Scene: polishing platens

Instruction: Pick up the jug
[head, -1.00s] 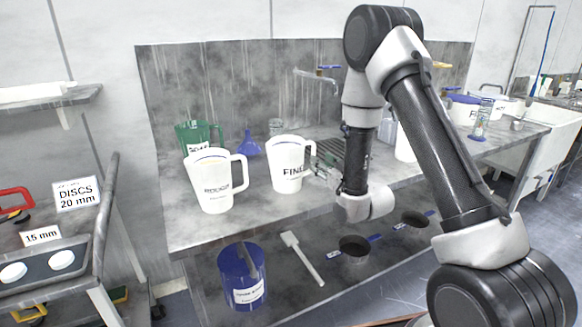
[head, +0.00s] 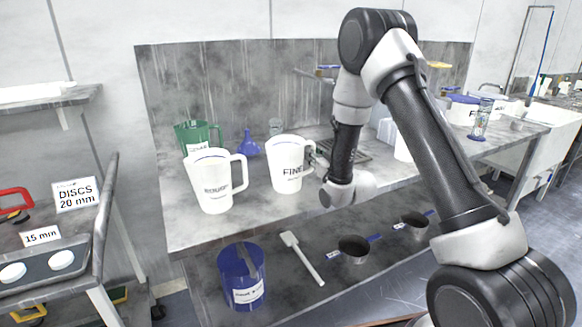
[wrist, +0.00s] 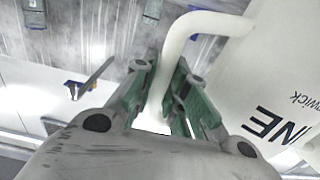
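A white jug marked FINE (head: 287,170) stands upright on the grey bench. Its body fills the right side of the wrist view (wrist: 285,85), with the curved handle (wrist: 190,24) reaching left from it. My gripper (wrist: 166,88) is at this handle, one green-grey finger on each side of it. The fingers are apart, with the handle running between them; whether either touches it I cannot tell. In the head view my gripper (head: 317,157) is just right of the jug, mostly hidden by my wrist. A second white jug, marked ROUGH (head: 213,187), stands to the left.
A tap (head: 328,72) is above the bench.

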